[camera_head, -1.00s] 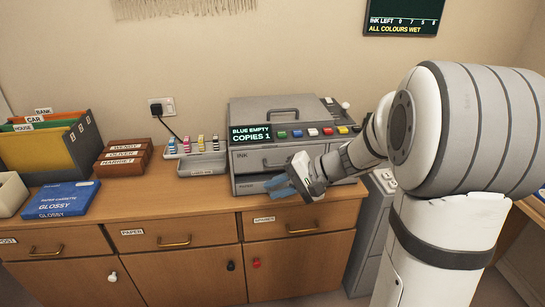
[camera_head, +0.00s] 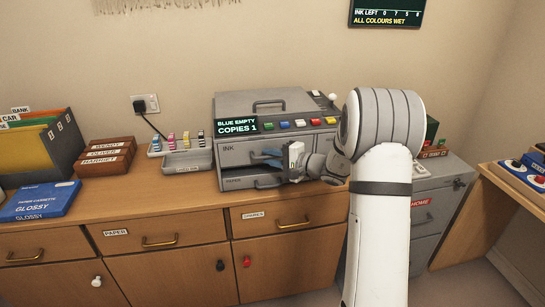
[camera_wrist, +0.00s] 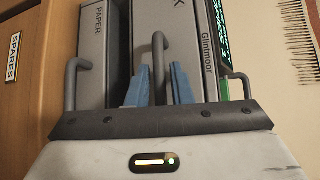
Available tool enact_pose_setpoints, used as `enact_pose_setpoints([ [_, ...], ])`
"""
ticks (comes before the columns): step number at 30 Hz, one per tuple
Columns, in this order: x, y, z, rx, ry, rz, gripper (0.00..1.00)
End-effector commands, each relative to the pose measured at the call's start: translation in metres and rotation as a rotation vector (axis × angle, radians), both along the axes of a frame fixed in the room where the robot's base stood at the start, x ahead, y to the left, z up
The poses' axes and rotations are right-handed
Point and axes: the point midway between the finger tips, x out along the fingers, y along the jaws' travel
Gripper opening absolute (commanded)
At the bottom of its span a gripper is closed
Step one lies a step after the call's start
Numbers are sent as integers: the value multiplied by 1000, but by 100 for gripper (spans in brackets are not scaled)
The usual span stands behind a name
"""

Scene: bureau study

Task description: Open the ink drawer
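The printer (camera_head: 290,103) stands on the wooden cabinet, with its ink drawer (camera_head: 235,158) marked INK above the paper drawer (camera_head: 240,184). The ink drawer looks shut. My gripper (camera_head: 272,157) is in front of the ink drawer, its blue fingertips at the drawer's handle. In the wrist view, my gripper (camera_wrist: 159,88) is open, with one blue finger on each side of the grey ink drawer handle (camera_wrist: 158,60). Gaps show between the handle and both fingers. The handle's near end is hidden behind the gripper's edge.
The paper drawer's handle (camera_wrist: 73,80) sticks out beside my gripper in the wrist view. The printer's screen (camera_head: 237,125) reads BLUE EMPTY. Coloured ink cartridges (camera_head: 186,141) stand by a grey tray (camera_head: 188,162) left of the printer. A grey filing cabinet (camera_head: 440,190) stands at right.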

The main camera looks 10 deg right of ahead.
Motion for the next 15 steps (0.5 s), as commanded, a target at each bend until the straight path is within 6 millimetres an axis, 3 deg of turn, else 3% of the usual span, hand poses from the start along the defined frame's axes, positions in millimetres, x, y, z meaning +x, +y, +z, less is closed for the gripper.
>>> enact_pose_setpoints([
  [10,4,5,-1,1,1,0,20],
  [15,4,4,-1,1,1,0,7],
])
